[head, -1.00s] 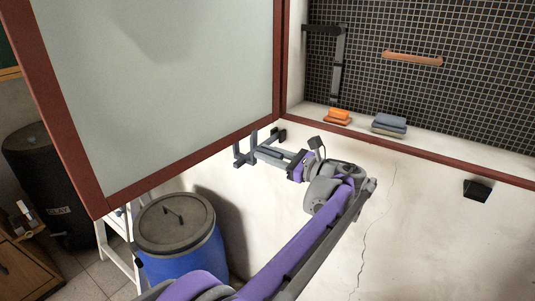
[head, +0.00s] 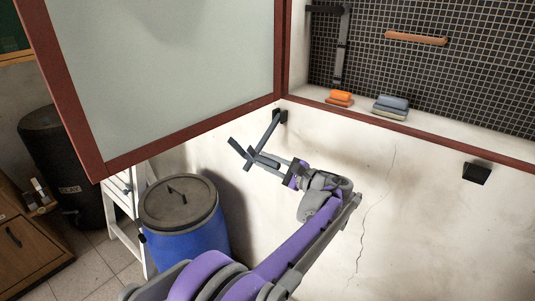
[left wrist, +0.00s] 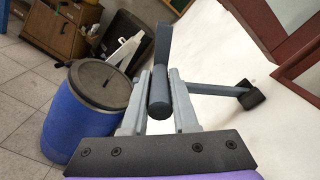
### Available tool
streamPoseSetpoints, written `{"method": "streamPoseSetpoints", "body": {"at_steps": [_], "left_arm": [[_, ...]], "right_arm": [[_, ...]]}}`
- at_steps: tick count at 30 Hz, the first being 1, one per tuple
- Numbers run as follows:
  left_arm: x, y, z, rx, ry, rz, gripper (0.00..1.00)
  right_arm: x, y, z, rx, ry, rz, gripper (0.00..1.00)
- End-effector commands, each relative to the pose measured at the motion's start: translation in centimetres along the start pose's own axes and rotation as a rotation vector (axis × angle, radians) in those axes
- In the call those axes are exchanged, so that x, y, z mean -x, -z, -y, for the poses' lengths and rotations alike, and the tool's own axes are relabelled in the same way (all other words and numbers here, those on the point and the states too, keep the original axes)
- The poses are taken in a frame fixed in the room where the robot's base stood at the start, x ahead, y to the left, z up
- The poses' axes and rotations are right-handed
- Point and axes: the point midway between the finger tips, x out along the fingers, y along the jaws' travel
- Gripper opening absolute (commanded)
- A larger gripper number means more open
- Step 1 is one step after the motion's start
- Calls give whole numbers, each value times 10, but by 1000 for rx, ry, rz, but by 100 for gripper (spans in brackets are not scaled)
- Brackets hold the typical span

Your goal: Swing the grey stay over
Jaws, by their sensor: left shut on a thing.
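The grey stay (head: 268,131) is a thin bar that runs from a dark pivot block (head: 280,116) on the wall, just below the red-brown frame. Its outer end carries a crosswise piece (head: 240,153). My left gripper (head: 266,160) is at this outer end. In the left wrist view, my left gripper (left wrist: 160,82) is shut with its two fingers around a round grey grip (left wrist: 158,95) of the stay. The bar (left wrist: 215,91) runs right there to the dark pivot block (left wrist: 251,94). The fingers hide part of the grip. My right gripper is not in view.
A red-brown framed pale panel (head: 165,75) stands open above the stay. A dark block (head: 477,173) sits on the wall at right. Orange (head: 339,97) and blue-grey (head: 391,104) stacks lie on the ledge. A blue lidded barrel (head: 185,235) stands below left.

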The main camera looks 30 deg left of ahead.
Motion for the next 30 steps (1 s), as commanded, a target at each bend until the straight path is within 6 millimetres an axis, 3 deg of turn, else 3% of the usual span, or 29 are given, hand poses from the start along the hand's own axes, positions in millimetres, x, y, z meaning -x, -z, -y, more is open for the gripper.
{"method": "streamPoseSetpoints", "body": {"at_steps": [13, 21, 30], "left_arm": [[1, 76, -19, 422, -1, -2, 0], [1, 120, -14, 670, -2, -2, 0], [1, 154, -1, 881, -2, -1, 0]], "right_arm": [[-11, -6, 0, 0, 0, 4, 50], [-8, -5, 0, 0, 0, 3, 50], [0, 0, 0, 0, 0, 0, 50]]}}
